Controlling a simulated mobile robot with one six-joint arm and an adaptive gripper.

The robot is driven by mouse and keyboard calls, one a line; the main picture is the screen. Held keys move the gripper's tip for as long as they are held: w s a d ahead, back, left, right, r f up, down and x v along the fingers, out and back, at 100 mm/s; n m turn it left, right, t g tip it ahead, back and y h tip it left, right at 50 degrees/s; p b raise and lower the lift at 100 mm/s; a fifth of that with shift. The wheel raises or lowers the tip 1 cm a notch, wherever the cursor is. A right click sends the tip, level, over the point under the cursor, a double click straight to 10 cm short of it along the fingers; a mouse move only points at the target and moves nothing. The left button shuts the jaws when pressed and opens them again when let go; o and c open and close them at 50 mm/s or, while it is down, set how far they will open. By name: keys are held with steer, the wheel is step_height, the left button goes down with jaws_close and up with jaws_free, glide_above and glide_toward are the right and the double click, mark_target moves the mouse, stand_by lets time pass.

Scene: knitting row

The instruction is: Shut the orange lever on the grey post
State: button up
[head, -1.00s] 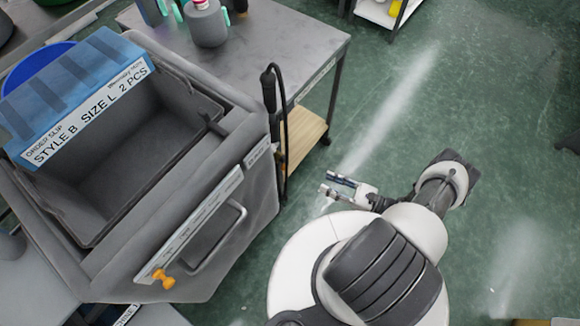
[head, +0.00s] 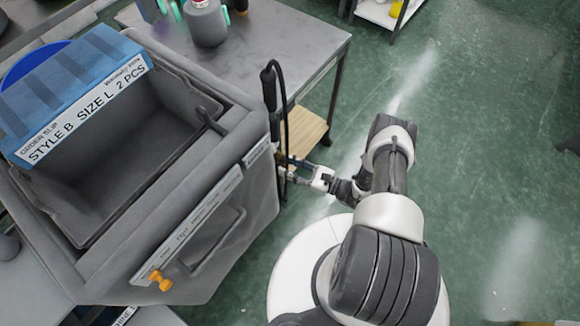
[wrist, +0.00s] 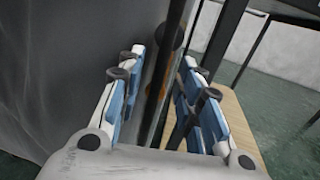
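A thin dark upright post (head: 270,120) with a black top stands at the right corner of the grey machine, a black cable beside it. My gripper (wrist: 163,60) is open, one blue-padded finger on each side of the post. In the head view my gripper (head: 285,170) is beside the machine's right side, its tips partly hidden by the cable. An orange knob (head: 161,281) sits on the machine's lower front.
The grey machine (head: 235,235) with a bin and blue order slip (head: 75,90) fills the left. A grey table (head: 290,50) with a wooden lower shelf (head: 306,130) stands behind my gripper. The green floor (head: 480,130) to the right is open.

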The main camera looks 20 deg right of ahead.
jaws_close()
stand_by(0.4)
